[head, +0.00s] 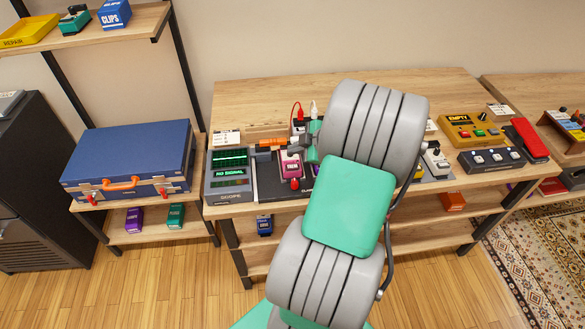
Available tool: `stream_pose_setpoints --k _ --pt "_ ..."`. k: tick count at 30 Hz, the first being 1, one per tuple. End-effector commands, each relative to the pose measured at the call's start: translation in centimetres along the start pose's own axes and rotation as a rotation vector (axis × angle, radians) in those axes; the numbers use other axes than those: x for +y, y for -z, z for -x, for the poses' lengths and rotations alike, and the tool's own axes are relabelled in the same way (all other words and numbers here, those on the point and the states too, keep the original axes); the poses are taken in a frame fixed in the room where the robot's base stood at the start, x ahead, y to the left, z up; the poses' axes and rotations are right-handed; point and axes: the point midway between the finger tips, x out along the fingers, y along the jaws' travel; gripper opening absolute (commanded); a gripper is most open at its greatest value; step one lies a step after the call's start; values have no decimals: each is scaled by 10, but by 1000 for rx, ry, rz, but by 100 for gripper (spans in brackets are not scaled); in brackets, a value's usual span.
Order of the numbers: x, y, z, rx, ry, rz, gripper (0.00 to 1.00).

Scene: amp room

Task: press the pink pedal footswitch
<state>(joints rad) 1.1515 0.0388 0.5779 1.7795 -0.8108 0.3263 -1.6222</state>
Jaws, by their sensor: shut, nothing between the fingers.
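The pink pedal (291,165) stands on the dark board on the workbench, just right of the scope. A red knob-like part shows at its front edge; its footswitch is hard to make out at this size. My gripper (300,143) is shut and empty, low over the bench at the pedal's back edge. I cannot tell whether it touches the pedal. My arm covers the bench to the right of it.
An orange cylindrical piece (270,143) is close by the gripper. Red and white plugs (300,114) rise behind. A yellow "EMPTY" box (468,130) is at right, a blue case (130,155) at left.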

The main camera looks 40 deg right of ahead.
Motion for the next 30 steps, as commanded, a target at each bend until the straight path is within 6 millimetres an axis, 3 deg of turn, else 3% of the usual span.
stream_pose_setpoints --k 4,8,30 --pt "-15 -15 -21 -1 0 0 0" --pt "-20 -21 -29 0 -1 1 0" --pt "-20 -21 -29 0 -1 0 0"
